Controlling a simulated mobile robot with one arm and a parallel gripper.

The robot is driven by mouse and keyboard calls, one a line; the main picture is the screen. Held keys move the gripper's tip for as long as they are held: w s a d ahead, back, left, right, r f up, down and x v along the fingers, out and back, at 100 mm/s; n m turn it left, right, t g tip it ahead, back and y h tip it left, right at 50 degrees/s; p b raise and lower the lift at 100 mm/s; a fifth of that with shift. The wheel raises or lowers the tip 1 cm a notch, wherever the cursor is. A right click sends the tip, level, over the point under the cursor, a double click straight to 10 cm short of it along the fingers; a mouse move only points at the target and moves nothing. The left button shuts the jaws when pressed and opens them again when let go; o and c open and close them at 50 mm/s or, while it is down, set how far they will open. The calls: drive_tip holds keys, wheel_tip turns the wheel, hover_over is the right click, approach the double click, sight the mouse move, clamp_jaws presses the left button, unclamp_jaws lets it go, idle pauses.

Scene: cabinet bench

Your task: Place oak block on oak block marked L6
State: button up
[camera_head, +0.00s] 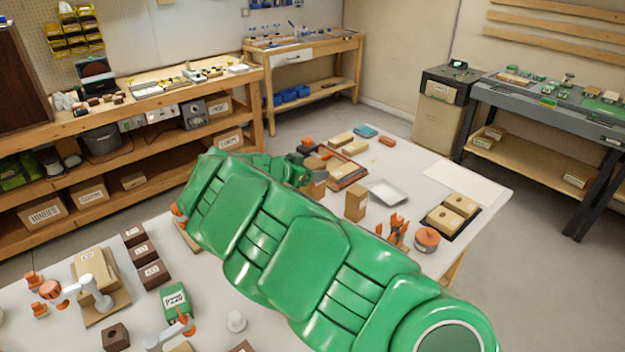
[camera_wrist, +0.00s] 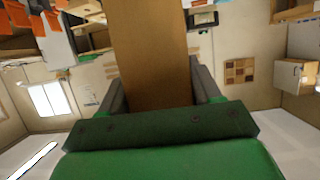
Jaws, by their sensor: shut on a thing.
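My gripper (camera_wrist: 155,85) is shut on a brown wooden block (camera_wrist: 150,45), which stands out between the two dark fingers in the wrist view. Pale wooden blocks (camera_head: 95,268) with a small label sit on a wooden board at the left of the table. I cannot read L6 on any block, so I cannot tell which is the marked one.
Several dark labelled blocks (camera_head: 143,253) stand left of my arm. A tan upright block (camera_head: 355,203), a grey tray (camera_head: 389,192) and pale blocks on a black mat (camera_head: 439,235) are at right.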

drive_tip(key=shift+w+f, duration=0.3)
drive_tip(key=shift+f, duration=1.5)
drive_tip(key=o, duration=1.3)
drive_tip(key=shift+f, duration=0.1)
drive_tip(key=shift+o, duration=0.2)
drive_tip(key=shift+s+a+r, duration=0.2)
drive_tip(key=shift+r, duration=0.05)
drive_tip(key=v, duration=1.1)
drive_tip(key=shift+s+a+r, duration=0.1)
drive_tip(key=shift+s+a, duration=0.05)
